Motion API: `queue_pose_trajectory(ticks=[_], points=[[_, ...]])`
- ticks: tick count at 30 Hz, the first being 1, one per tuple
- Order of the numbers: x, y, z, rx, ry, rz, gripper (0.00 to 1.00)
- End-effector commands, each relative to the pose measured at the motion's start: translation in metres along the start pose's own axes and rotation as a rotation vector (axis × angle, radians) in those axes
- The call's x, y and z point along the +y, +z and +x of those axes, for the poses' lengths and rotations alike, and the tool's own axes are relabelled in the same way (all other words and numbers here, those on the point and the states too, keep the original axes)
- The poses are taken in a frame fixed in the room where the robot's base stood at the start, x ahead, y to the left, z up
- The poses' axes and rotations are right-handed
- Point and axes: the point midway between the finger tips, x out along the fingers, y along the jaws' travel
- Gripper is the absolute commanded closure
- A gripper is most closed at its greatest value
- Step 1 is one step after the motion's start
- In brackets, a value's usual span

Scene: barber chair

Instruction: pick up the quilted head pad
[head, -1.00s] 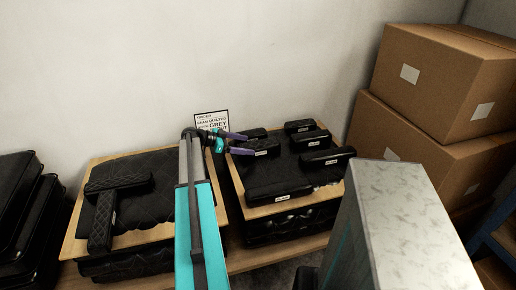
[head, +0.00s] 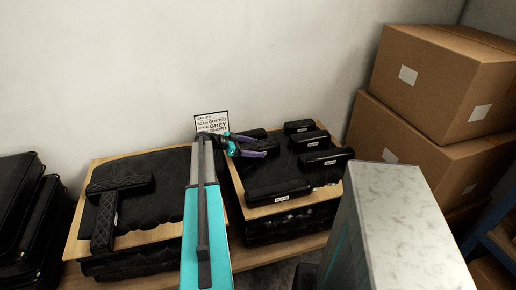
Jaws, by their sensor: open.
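Several black head pads lie on a black quilted cushion (head: 270,176) on the right board, some with small white labels: one at the front (head: 278,193), one at the right (head: 327,158), one behind it (head: 311,141) and one at the back (head: 299,127). Another pad (head: 257,133) lies at the back left, partly hidden by my gripper. Two more pads, showing diamond quilting, lie in a T on the left cushion: a crosswise one (head: 121,183) and a lengthwise one (head: 104,221). My gripper (head: 250,146), with purple fingers, is open over the back left pads; contact cannot be told.
A printed order card (head: 212,122) stands against the wall, reading partly "quilted" and "grey". Cardboard boxes (head: 432,85) are stacked at the right. Black cushions (head: 22,215) are stacked at the far left. The wooden board (head: 150,239) carries the left cushion.

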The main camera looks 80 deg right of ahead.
Motion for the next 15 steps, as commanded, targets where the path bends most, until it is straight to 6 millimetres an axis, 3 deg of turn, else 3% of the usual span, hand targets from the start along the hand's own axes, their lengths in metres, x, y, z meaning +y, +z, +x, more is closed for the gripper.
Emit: queue_pose_trajectory(ticks=[6, 15], points=[[-0.001, -0.001, 0.018, 0.0, 0.0, 0.0, 0.2], [-0.001, 0.0, 0.019, 0.0, -0.002, -0.001, 0.2]])
